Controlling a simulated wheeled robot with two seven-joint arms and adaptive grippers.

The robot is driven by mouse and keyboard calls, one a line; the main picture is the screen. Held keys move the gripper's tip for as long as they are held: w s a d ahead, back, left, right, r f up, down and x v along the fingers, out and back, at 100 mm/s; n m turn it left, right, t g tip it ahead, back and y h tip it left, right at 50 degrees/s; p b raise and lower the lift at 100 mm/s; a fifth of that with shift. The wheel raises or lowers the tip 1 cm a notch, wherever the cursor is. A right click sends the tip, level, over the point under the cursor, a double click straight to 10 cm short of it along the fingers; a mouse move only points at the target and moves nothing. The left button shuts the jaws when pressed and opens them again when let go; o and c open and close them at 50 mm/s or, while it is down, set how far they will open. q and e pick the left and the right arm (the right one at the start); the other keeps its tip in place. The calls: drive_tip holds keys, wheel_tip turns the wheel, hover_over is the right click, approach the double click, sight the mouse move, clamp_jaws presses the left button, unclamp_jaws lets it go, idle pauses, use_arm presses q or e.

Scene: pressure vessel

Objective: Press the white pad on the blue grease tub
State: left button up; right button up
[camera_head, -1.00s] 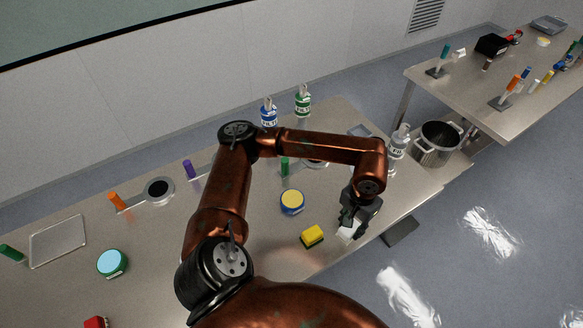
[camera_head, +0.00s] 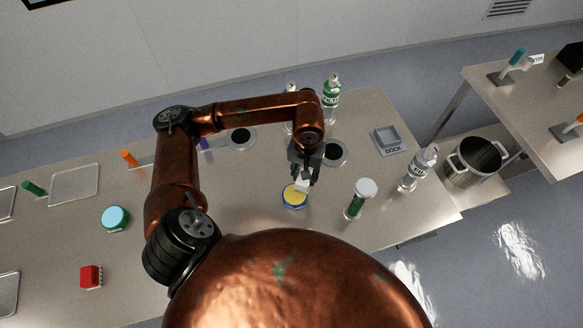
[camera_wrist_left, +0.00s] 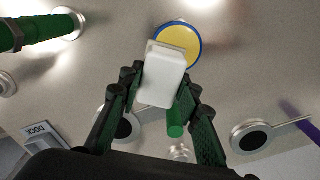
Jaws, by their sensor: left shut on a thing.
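The blue grease tub (camera_head: 293,197) is a round tub with a blue rim and a yellow top, standing on the steel table. My left gripper (camera_head: 304,176) is shut on the white pad (camera_head: 304,186), a small white block. The pad is at the tub's upper right edge in the head view and covers part of it. In the left wrist view the pad (camera_wrist_left: 163,75) sits between the fingers and overlaps the lower left of the tub (camera_wrist_left: 185,42). I cannot tell whether pad and tub touch. My right gripper is not in view.
A green cylinder with a white disc top (camera_head: 358,200) stands right of the tub. A spray bottle (camera_head: 419,168), a dock tray (camera_head: 389,140) and a round pad plate (camera_head: 335,153) are nearby. A cyan-topped tub (camera_head: 115,218) and red block (camera_head: 91,276) lie left.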

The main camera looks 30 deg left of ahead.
use_arm(q)
drive_tip(key=s+a+n+p, duration=0.1)
drive_tip(key=s+r+n+p, duration=0.1)
drive_tip(key=n+p, duration=0.1)
drive_tip(key=shift+s+a+r, duration=0.15)
drive_tip(key=shift+s+a, duration=0.05)
drive_tip(key=shift+a, duration=0.2)
wheel_tip(320, 180, down, 2)
drive_tip(key=shift+a+f+b, duration=0.1)
drive_tip(key=shift+f+b, duration=0.1)
drive_tip(key=shift+b, duration=0.1)
drive_tip(key=shift+f, duration=0.9)
drive_tip(key=shift+f+b, duration=0.3)
drive_tip(key=shift+f, duration=0.8)
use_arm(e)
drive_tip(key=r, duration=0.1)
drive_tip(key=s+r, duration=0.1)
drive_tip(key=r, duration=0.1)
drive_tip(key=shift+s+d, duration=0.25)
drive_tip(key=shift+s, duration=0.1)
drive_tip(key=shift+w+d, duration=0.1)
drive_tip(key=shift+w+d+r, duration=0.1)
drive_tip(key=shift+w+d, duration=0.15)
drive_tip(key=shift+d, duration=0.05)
